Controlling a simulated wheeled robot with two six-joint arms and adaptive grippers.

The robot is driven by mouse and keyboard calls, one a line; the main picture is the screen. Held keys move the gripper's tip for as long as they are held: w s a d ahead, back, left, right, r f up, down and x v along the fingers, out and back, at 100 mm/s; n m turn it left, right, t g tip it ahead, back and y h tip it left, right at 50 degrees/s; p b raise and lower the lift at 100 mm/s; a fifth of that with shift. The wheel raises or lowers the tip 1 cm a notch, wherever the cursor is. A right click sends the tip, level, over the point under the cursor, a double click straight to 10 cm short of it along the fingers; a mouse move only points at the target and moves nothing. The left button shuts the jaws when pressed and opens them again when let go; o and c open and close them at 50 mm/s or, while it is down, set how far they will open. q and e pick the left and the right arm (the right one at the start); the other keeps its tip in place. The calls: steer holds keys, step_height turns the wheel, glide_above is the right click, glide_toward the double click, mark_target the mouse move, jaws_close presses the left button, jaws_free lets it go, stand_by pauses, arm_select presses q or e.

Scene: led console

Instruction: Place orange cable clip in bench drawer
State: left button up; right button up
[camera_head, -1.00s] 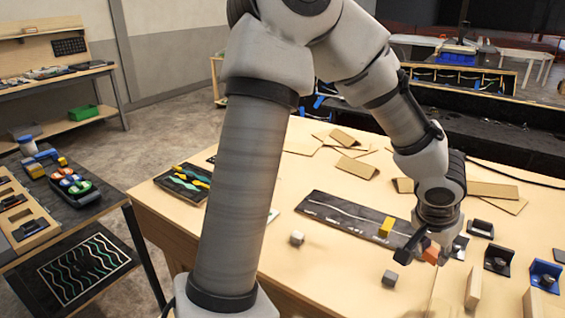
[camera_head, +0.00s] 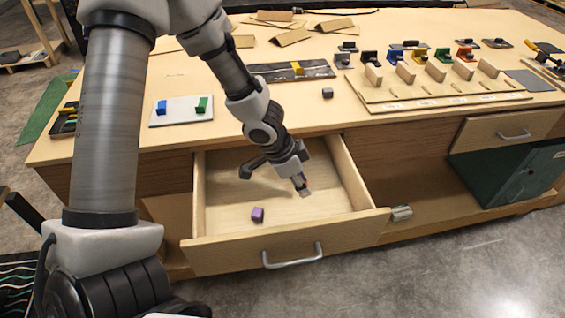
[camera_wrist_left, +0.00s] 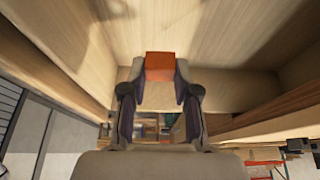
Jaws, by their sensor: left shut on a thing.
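The bench drawer (camera_head: 284,249) stands pulled open at the front of the workbench. My left gripper (camera_head: 302,187) points down inside it, towards the right of its middle. In the left wrist view the orange cable clip (camera_wrist_left: 160,66) sits between the fingertips of my left gripper (camera_wrist_left: 160,84), which is shut on it. In the head view the clip cannot be made out clearly at the gripper tip. A purple clip (camera_head: 257,215) lies on the drawer floor to the left, apart from the gripper. My right gripper is not in view.
The drawer walls rise close around my left gripper. A white board (camera_head: 181,112) with a blue and a green clip lies on the bench top. A wooden rack (camera_head: 440,95) stands at the right. A grey cylinder (camera_head: 401,213) is beside the drawer.

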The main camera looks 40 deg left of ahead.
arm_select(q)
steer(key=b, duration=0.3)
glide_above(306, 209)
steer(key=f, duration=0.4)
steer(key=shift+s+a+f, duration=0.35)
steer(key=shift+a+f, duration=0.05)
steer(key=f+b, duration=0.3)
steer(key=shift+s+a+f, duration=0.1)
steer(key=shift+s+f, duration=0.2)
steer(key=shift+w+r, duration=0.1)
steer(key=shift+w, duration=0.1)
steer(key=shift+s+b, duration=0.1)
steer(key=shift+b, duration=0.2)
steer(key=o, duration=0.6)
steer(key=shift+o, duration=0.9)
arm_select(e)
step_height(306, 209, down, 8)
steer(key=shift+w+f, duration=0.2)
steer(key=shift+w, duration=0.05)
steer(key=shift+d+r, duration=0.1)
